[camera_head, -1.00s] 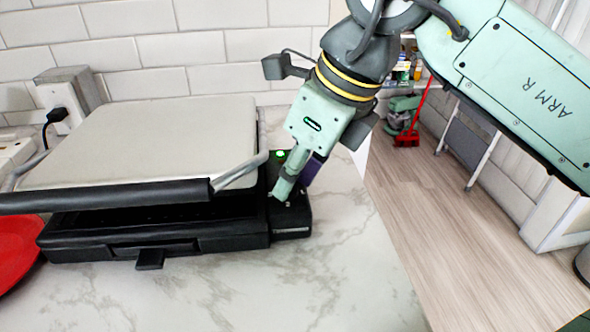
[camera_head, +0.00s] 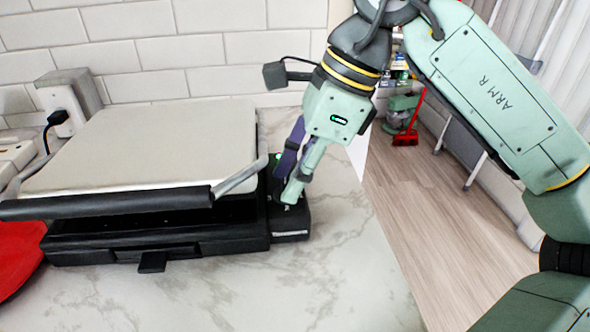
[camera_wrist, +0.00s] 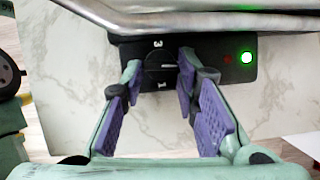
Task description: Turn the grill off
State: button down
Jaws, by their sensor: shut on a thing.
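The grill (camera_head: 150,150) stands on the counter with its silver lid lowered and a dark gap at the front. Its black control panel (camera_head: 292,222) is on the right side. In the wrist view, a round black dial (camera_wrist: 160,75) is on the panel, with markings around it. A green light (camera_wrist: 246,58) glows beside it, and a small red light (camera_wrist: 228,59) looks dim. My gripper (camera_head: 285,188) reaches down to the panel and is shut on the dial. In the wrist view, its fingertips (camera_wrist: 161,64) are at either side of the dial.
A metal bar (camera_wrist: 200,22), part of the lid's handle, runs close to the fingers. A red plate (camera_head: 18,258) lies left of the grill. A wall outlet with a plug (camera_head: 62,112) is behind. The counter in front and to the right is clear.

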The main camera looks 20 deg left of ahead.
jog(key=shift+n, duration=0.5)
jog(key=shift+w, duration=0.1)
jog(key=c, duration=1.2)
grip_release()
jog(key=shift+c, duration=0.2)
jog(key=shift+r, duration=0.1)
jog(key=v, duration=1.1)
jog(key=shift+w+r, duration=0.25)
jog(key=shift+r, duration=0.15)
